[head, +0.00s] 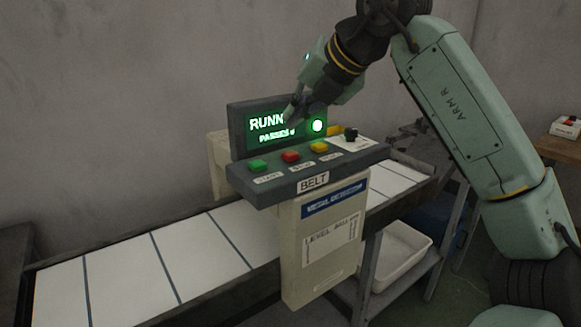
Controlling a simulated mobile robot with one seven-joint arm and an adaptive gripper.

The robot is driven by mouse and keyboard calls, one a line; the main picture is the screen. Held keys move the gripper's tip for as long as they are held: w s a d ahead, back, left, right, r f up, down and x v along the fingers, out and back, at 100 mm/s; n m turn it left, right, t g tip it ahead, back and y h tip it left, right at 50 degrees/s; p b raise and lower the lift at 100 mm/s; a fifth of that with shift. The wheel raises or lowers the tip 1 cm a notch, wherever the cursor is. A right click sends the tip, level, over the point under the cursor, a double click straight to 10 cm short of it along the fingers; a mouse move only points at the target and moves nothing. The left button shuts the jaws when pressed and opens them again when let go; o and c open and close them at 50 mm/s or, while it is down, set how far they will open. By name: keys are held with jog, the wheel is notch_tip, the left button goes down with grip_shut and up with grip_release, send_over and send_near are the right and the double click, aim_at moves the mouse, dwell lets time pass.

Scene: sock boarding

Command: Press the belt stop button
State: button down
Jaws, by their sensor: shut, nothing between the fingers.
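The control panel (328,168) is a dark sloped shelf marked BELT, with a row of push buttons. The red button (290,156) sits between the green button (258,165) and the yellow button (319,147); small labels lie below them, and the red one's seems to read STOP. My gripper (289,117) is shut and empty. It points down and left above the red button, with a visible gap. It covers part of the lit screen (238,128), where RUNN and PASSES can be read.
A black knob (351,134) stands at the panel's right end. The belt (120,276) with white sections runs under the metal detector housing (322,245). A white bin (402,255) sits below. A small box with a red button (569,121) stands on a table at far right.

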aim_at(295, 152)
jog(key=shift+f+b, duration=0.75)
jog(key=shift+f, duration=0.8)
jog(key=shift+f, duration=0.15)
jog(key=shift+f, duration=0.3)
jog(key=shift+f+b, duration=0.5)
jog(key=shift+b, duration=0.15)
dwell(0.6)
jog(key=shift+r, duration=0.1)
jog(key=shift+r+p, duration=0.75)
jog(key=shift+r, duration=0.1)
notch_tip(295, 152, up, 5)
jog(key=p, duration=0.4)
